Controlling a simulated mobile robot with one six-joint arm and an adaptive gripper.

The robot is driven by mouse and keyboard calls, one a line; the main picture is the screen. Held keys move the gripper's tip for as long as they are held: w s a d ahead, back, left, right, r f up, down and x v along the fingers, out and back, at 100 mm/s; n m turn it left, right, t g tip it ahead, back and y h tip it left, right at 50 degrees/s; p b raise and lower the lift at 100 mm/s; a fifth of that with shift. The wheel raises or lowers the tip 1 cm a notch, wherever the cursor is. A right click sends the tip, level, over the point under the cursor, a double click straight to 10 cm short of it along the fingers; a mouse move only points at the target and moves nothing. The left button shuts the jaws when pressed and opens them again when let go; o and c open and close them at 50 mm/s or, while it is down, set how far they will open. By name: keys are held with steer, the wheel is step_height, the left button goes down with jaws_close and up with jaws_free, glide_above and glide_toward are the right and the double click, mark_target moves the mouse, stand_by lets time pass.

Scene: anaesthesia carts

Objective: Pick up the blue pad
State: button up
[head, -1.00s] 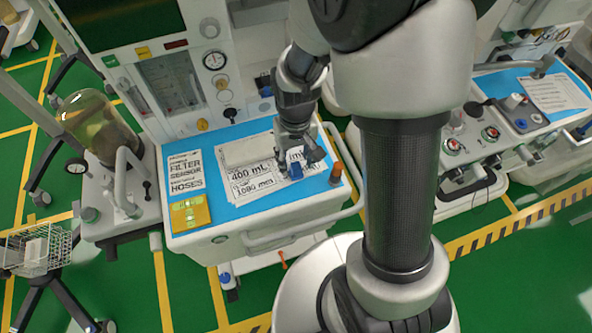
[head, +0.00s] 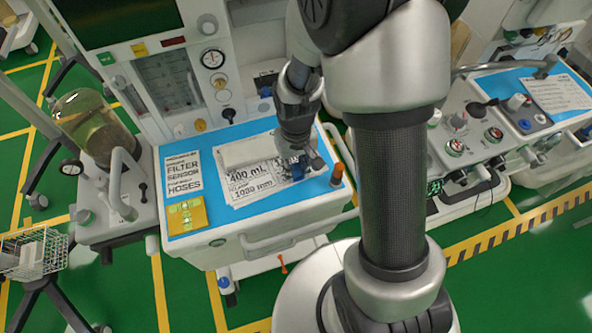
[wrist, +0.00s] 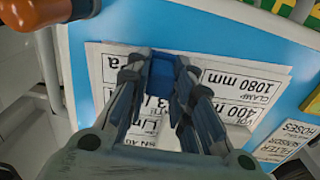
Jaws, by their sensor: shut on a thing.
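The small blue pad (head: 297,170) is at the right part of the cart's blue top, over the printed white sheets. In the wrist view the blue pad (wrist: 161,74) sits between my two fingers. My gripper (head: 305,164) points down at the cart top and is shut on the pad. In the wrist view the fingertips of my gripper (wrist: 161,64) press in from both sides. The fingers hide part of the pad, and I cannot tell whether it still touches the sheets.
Printed sheets (head: 262,186) and a pale block (head: 246,152) lie to the left. A yellow item (head: 187,216) is at the front left. A white rail (head: 290,239) runs along the cart's front.

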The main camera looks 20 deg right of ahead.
mark_target(296, 166)
steer(key=c, duration=0.3)
step_height(296, 166, up, 20)
steer(key=p, duration=0.7)
